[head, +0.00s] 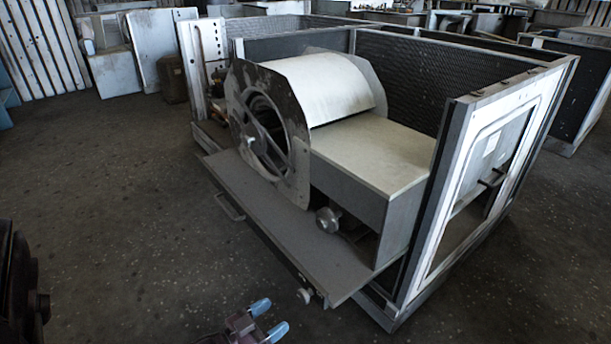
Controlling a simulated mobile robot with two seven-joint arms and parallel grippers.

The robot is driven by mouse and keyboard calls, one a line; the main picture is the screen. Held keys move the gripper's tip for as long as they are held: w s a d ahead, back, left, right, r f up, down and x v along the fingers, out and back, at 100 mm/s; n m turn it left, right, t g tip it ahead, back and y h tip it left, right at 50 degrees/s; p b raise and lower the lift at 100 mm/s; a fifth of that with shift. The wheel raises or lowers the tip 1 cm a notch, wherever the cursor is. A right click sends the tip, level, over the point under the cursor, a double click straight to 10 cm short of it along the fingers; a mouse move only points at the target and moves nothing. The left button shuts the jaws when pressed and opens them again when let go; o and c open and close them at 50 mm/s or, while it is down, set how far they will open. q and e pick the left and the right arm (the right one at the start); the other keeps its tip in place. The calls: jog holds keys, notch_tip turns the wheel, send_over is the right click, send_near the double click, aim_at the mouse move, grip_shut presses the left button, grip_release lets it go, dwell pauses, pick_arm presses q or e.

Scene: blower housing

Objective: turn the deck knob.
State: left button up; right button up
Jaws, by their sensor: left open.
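A round grey metal knob (328,219) sits at the foot of the box-shaped duct, just above the flat deck (262,215) of the blower housing. A smaller pale knob (304,296) sticks out at the deck's front edge, near its right corner. The frame does not show for certain which one is the deck knob. My left gripper (268,320) is at the bottom edge of the head view, with two blue fingertips apart and nothing between them. It is below and left of the small knob, not touching it. My right gripper is not in view.
The blower drum (335,88) with its round side plate stands on the deck. A bar handle (229,207) is on the deck's front edge. A framed door panel (480,185) rises at the right. The floor (120,220) at the left is mostly clear.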

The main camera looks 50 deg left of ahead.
aim_at(301, 298)
pick_arm(q)
jog(key=w, duration=0.3)
jog(key=w+b, duration=0.1)
jog(key=w, duration=0.2)
jog(key=w+b, duration=0.1)
jog(key=w, duration=0.2)
jog(key=shift+w+d, duration=0.15)
jog(key=shift+d, duration=0.25)
jog(key=c, duration=0.9)
